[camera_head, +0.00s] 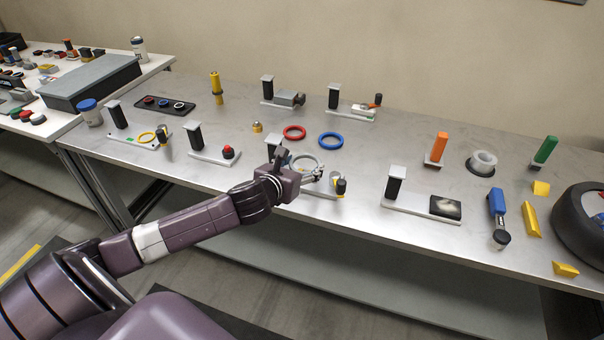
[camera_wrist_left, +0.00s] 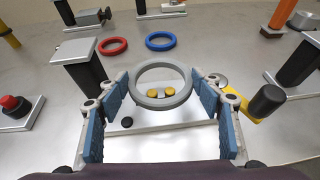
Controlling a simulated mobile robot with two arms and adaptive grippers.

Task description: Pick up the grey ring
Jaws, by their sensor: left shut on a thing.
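The grey ring (camera_wrist_left: 160,102) sits between the two blue-padded fingers of my left gripper (camera_wrist_left: 160,86) in the left wrist view. The fingers are shut on opposite sides of its outer rim. In the head view the grey ring (camera_head: 305,155) shows at the end of my left gripper (camera_head: 300,165), near the front middle of the table. Two small yellow discs (camera_wrist_left: 168,94) show through the ring's opening. Whether the ring touches the fixture below it I cannot tell. My right gripper is in neither view.
A red ring (camera_head: 294,126) and a blue ring (camera_head: 331,133) lie flat behind the grey ring. A fixture with a black post (camera_wrist_left: 86,72) stands close left of my fingers. A black-capped cylinder (camera_wrist_left: 267,101) stands close right. Bare metal tabletop (camera_head: 365,160) shows to the right.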

